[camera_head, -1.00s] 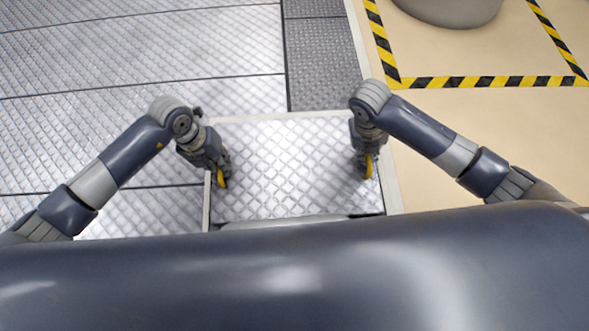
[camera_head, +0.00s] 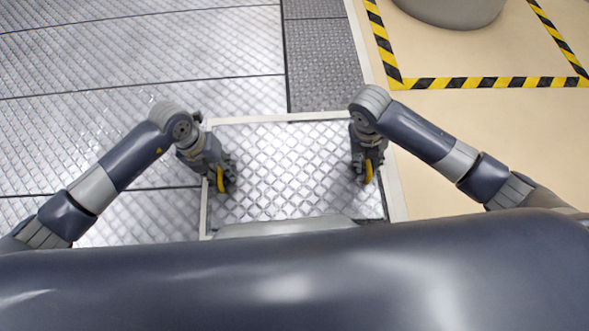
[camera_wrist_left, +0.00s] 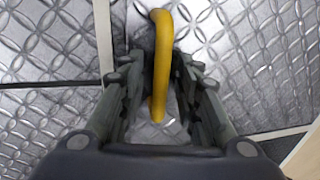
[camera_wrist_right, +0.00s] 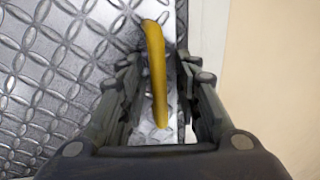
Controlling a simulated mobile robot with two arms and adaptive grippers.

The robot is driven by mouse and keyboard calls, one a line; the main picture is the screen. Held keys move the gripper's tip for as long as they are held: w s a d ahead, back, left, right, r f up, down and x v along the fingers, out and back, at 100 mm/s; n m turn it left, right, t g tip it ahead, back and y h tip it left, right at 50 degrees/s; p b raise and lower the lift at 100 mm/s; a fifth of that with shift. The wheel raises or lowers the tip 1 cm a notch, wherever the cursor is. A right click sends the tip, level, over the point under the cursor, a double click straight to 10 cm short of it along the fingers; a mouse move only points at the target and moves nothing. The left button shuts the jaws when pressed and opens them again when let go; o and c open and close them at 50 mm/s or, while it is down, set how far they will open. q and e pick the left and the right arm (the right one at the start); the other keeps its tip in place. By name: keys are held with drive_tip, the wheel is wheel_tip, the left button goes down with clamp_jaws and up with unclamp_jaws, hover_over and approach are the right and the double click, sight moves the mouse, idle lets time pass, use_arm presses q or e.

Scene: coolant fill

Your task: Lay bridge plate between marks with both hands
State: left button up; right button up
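The bridge plate (camera_head: 290,165) is a silver diamond-tread sheet with two yellow handles. It lies flat between pale strips at its left (camera_head: 205,210), far side (camera_head: 285,118) and right (camera_head: 396,195). My left gripper (camera_head: 226,180) is around the left handle (camera_wrist_left: 161,65), with gaps between fingers and handle in the left wrist view. My right gripper (camera_head: 368,172) is around the right handle (camera_wrist_right: 156,70), also with gaps in the right wrist view. Both grippers look open. The plate's near edge is partly hidden by my body.
Silver tread flooring (camera_head: 130,60) extends left and beyond the plate, with a darker tread strip (camera_head: 325,60) past its far side. Beige floor (camera_head: 480,130) is to the right, with yellow-black hazard tape (camera_head: 490,83) and a grey rounded object (camera_head: 450,8) at the top.

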drive_tip(key=shift+a+r, duration=0.1)
drive_tip(key=shift+r, duration=0.05)
use_arm(q)
wheel_tip(320, 180, up, 12)
drive_tip(key=a, duration=0.2)
drive_tip(key=shift+a+f, duration=0.15)
use_arm(e)
wheel_tip(320, 180, up, 12)
drive_tip(key=a, duration=0.2)
drive_tip(key=shift+f, duration=0.25)
drive_tip(key=shift+a, duration=0.15)
